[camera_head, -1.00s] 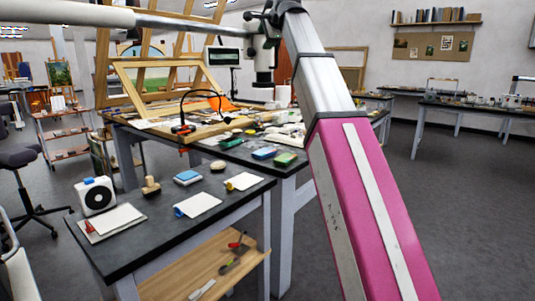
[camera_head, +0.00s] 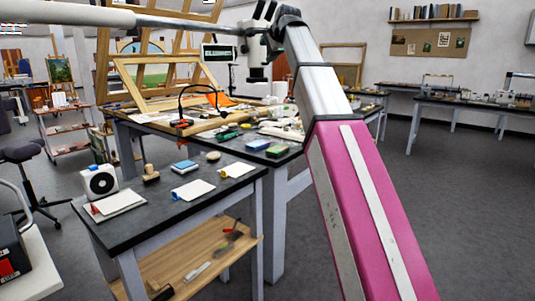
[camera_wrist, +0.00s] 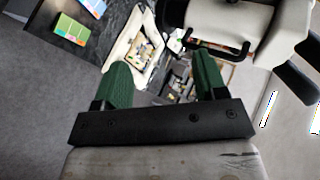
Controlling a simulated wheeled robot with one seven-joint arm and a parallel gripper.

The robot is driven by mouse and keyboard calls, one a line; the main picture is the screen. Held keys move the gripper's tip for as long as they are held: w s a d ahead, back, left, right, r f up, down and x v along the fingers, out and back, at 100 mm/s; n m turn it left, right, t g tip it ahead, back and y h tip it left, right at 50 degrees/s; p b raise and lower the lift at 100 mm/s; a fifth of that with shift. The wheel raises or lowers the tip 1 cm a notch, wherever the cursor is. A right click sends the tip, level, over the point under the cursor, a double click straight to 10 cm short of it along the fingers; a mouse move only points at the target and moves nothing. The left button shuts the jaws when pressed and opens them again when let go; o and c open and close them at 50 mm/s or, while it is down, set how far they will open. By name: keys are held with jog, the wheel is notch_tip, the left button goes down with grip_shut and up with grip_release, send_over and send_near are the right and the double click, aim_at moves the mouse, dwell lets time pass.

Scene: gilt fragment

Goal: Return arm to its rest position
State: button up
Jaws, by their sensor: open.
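My arm (camera_head: 365,205), pink and silver, crosses the right half of the head view from the bottom up to a joint at the top centre. My gripper shows only in the wrist view (camera_wrist: 162,65). Its two green fingers stand wide apart with nothing held between them. Beyond the fingers are a dark worktop, an open pale tray or case with small items (camera_wrist: 140,48), and a white and black piece of equipment (camera_wrist: 222,28). The head view does not show the gripper.
A dark-topped table (camera_head: 150,222) with cards, a stamp and a white box (camera_head: 98,182) stands at front left. Behind it is a cluttered table with a wooden easel (camera_head: 165,78) and a microscope (camera_head: 255,48). Open grey floor (camera_head: 460,200) lies right.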

jog(key=s+d+f+n+g+h, duration=0.1)
jog(key=d+f+n+g, duration=0.15)
jog(key=f, duration=1.25)
jog(key=s+d+f+n+g+h, duration=0.1)
jog(key=d+f, duration=0.3)
jog(key=f, duration=1.2)
jog(key=s+d+f+n+g+h, duration=0.1)
jog(key=s+d+f+n+g, duration=0.15)
jog(key=f, duration=1.25)
jog(key=s+d+f+n+g+h, duration=0.1)
jog(key=s+d+f, duration=0.4)
jog(key=s+f, duration=0.6)
jog(key=s+d+f+n+g+h, duration=0.1)
jog(key=s+d+f+n+g, duration=0.2)
jog(key=s+f, duration=0.9)
notch_tip(320, 180, down, 8)
jog(key=shift+d+r+n+g, duration=0.2)
jog(key=shift+d+n+g, duration=0.1)
jog(key=shift+d+n, duration=0.6)
